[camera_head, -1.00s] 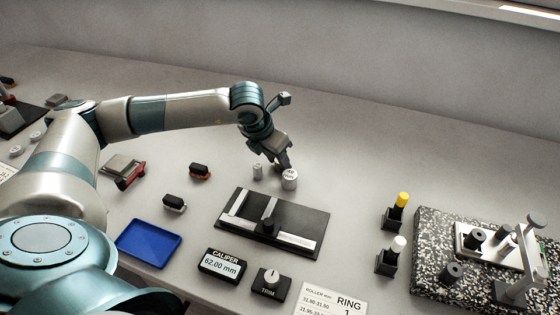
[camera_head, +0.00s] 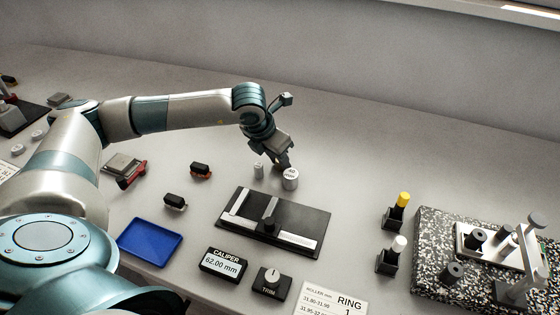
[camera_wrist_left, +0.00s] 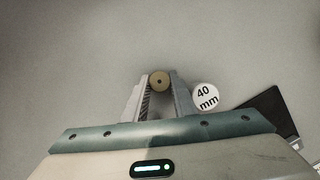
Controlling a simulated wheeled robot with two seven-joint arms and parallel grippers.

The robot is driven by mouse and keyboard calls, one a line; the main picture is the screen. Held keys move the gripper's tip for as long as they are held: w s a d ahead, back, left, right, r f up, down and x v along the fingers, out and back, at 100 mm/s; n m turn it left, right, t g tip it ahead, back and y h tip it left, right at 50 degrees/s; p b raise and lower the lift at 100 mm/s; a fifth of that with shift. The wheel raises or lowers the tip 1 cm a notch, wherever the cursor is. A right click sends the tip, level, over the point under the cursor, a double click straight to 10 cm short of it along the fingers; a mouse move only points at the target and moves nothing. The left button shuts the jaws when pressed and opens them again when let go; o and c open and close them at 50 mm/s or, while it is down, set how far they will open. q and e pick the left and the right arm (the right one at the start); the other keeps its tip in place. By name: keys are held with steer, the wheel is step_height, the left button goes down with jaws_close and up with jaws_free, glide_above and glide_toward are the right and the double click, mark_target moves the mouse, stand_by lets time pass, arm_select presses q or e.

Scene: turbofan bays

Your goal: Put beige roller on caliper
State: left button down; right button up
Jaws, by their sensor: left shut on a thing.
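My left gripper (camera_head: 283,163) is low over the bench behind the caliper. In the head view the roller is hidden by the gripper and the white cylinder. The caliper (camera_head: 232,235) is a black plate with silver bars and a dark knob, in front of the gripper. Its display (camera_head: 223,265) reads 62.00 mm. My right gripper is not in view.
A white cylinder marked 40 mm (camera_head: 290,180), also in the left wrist view (camera_wrist_left: 206,96), stands close beside the gripper. A small grey cylinder (camera_head: 258,170) is to its left. A blue tray (camera_head: 150,262), a TRIM knob box (camera_head: 270,291) and a speckled slab (camera_head: 428,262) lie around the caliper.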

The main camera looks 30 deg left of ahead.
arm_select(q)
steer(key=shift+r, duration=0.1)
